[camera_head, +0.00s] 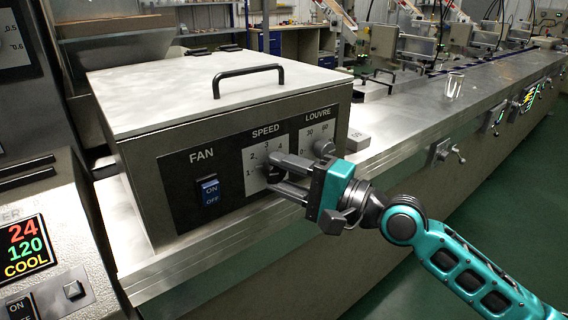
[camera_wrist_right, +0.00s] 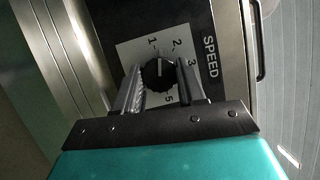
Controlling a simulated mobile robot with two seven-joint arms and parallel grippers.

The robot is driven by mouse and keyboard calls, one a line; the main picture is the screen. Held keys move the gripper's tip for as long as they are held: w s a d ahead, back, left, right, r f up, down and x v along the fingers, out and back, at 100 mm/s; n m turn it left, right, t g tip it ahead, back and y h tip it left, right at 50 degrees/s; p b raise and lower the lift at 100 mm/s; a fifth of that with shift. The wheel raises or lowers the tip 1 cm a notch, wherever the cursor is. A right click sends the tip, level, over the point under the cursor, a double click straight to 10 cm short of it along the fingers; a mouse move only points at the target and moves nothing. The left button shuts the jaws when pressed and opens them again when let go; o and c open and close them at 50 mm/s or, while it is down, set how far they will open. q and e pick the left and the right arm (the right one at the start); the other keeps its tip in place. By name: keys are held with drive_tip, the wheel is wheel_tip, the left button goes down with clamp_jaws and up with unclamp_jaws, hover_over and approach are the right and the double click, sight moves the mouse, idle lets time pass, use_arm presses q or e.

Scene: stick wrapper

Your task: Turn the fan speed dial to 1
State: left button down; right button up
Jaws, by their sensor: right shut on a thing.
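The black fan speed dial (camera_head: 271,170) sits on a white plate under the word SPEED on the front of the grey box. It also shows in the right wrist view (camera_wrist_right: 158,75), with numbers around it. Its light pointer mark there points up, roughly between 1 and 2; the exact setting is hard to read. My right gripper (camera_head: 275,174) has one finger on each side of the dial and is shut on it. The fingers hide part of the dial and its scale in the head view. My left gripper is not in view.
The blue fan ON/OFF switch (camera_head: 210,191) is left of the dial. The LOUVRE knob (camera_head: 323,147) is close on the right, beside my upper finger. A black handle (camera_head: 248,78) tops the box. A metal ledge runs below the panel.

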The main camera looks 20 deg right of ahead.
drive_tip(key=shift+r+n+p, duration=0.25)
drive_tip(key=shift+n+p, duration=0.55)
drive_tip(key=shift+n, duration=0.1)
drive_tip(key=shift+f+n+g+h+p, duration=0.15)
drive_tip(key=shift+n+g+h+p, duration=0.15)
drive_tip(key=shift+n+g+p, duration=0.15)
drive_tip(key=o, duration=1.1)
drive_tip(key=shift+c, duration=0.2)
